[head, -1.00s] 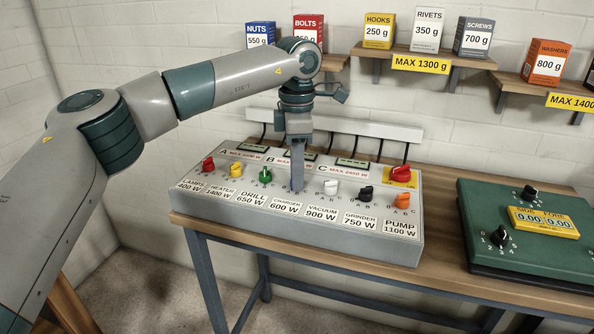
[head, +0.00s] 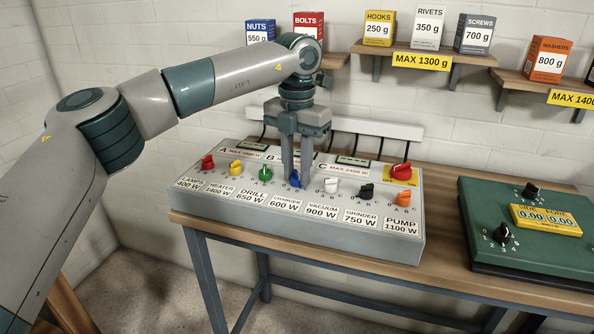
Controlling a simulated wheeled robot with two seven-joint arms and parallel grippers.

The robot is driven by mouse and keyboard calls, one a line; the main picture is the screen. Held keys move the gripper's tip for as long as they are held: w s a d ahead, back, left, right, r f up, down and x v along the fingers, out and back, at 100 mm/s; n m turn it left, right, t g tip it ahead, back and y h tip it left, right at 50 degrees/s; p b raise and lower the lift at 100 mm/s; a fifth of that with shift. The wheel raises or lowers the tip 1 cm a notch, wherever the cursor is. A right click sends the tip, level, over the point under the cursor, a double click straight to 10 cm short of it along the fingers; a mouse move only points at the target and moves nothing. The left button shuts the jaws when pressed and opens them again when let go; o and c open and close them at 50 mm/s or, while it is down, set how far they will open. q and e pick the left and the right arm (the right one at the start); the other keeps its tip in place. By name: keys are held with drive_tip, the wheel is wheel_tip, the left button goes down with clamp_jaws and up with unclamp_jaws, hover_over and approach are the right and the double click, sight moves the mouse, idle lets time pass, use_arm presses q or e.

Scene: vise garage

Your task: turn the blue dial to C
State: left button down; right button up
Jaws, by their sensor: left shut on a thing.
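The grey dial panel (head: 300,240) sits on the wooden workbench. The blue dial (head: 295,180) is above the label "CHARGER 600 W", between the green dial (head: 265,174) and the white dial (head: 331,186). My left gripper (head: 295,176) points down from above with its fingers on either side of the blue dial, shut on it. The fingers hide much of the dial and its letters, so I cannot tell where it points. My right gripper is not in view.
Other dials line the panel: red (head: 208,162), yellow (head: 235,168), black (head: 367,191) and orange (head: 403,198). A red switch (head: 401,171) is on a yellow plate at the right. A green box (head: 530,240) stands farther right. Shelves with boxes hang behind.

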use_arm(q)
drive_tip(key=n, duration=0.3)
drive_tip(key=shift+n+b, duration=0.35)
drive_tip(key=shift+n, duration=0.15)
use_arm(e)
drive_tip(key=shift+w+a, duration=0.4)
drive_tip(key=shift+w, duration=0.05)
use_arm(q)
drive_tip(key=c, duration=2.5)
unclamp_jaws()
drive_tip(key=shift+c, duration=0.2)
drive_tip(key=o, duration=1)
